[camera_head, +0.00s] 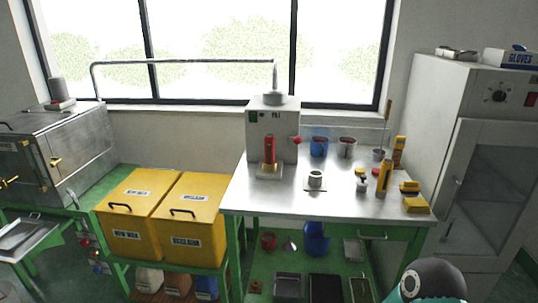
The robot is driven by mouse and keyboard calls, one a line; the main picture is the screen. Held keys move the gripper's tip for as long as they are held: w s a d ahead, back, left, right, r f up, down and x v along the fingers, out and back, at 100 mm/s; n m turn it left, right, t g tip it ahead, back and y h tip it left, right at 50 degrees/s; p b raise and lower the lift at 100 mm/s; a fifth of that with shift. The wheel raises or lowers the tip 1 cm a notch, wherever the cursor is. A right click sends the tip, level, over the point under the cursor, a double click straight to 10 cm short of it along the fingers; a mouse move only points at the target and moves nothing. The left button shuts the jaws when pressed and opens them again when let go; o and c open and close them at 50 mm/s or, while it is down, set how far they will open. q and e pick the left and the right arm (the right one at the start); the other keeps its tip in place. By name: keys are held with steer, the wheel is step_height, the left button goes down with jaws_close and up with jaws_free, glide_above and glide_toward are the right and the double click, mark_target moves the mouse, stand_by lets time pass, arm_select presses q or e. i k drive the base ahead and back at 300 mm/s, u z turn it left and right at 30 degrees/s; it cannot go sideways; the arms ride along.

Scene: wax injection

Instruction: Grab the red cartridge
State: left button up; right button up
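The red cartridge (269,149) stands upright at the front of the grey injection machine (263,122), which sits at the back left of the steel table (260,195). The cartridge is just above or on the machine's small pale base (270,171); I cannot tell whether it touches it. Neither of my grippers shows in the head view.
A blue cup (319,146) and a grey cup (346,147) stand right of the machine. A small round mould (315,179) lies in the table's middle. Yellow tools (384,178) are at the right. Two yellow bins (190,215) stand left of the table. The table's front left is clear.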

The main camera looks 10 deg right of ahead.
mark_target(270, 140)
steer(key=z, duration=0.1)
steer(key=i, duration=1)
steer(key=u, duration=0.1)
